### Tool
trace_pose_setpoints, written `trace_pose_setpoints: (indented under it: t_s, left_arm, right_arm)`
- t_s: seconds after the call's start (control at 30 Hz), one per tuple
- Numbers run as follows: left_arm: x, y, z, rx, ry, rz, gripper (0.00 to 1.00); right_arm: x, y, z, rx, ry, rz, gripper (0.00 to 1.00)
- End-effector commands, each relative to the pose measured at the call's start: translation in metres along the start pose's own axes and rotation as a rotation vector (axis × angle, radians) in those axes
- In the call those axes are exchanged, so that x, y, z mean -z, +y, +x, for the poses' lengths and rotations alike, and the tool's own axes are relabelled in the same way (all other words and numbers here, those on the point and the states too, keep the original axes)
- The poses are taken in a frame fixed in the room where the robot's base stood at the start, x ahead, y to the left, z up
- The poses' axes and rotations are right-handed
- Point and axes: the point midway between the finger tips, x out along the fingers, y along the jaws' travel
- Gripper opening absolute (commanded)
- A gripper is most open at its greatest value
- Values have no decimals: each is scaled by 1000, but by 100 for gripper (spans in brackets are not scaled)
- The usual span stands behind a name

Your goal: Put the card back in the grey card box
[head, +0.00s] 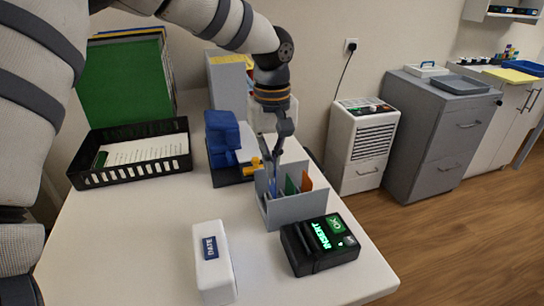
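The grey card box (298,211) stands near the right edge of the white table, with green and orange upright pieces showing inside it. My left gripper (274,168) points down at the back left part of the box, its fingertips close to or inside the opening. The fingers look close together, but whether they are shut or hold anything is too small to tell. I cannot make out a separate card for sure; a bluish sliver shows by the fingertips. My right gripper is out of view.
A black device with a lit "INSERT" display (319,244) stands in front of the box, and a white "DATE" block (213,262) left of it. A blue stamp-like device (224,140) stands behind left. A black paper tray (130,153) is farther left. The front left table is clear.

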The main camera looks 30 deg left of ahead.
Motion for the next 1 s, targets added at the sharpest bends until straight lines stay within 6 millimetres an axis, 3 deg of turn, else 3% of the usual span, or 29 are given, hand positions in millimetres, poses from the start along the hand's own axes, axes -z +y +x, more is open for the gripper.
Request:
trace_pose_setpoints:
  t_s: [1.0]
  left_arm:
    - [0,0,36,0,-1,1,0]
  right_arm:
    - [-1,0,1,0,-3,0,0]
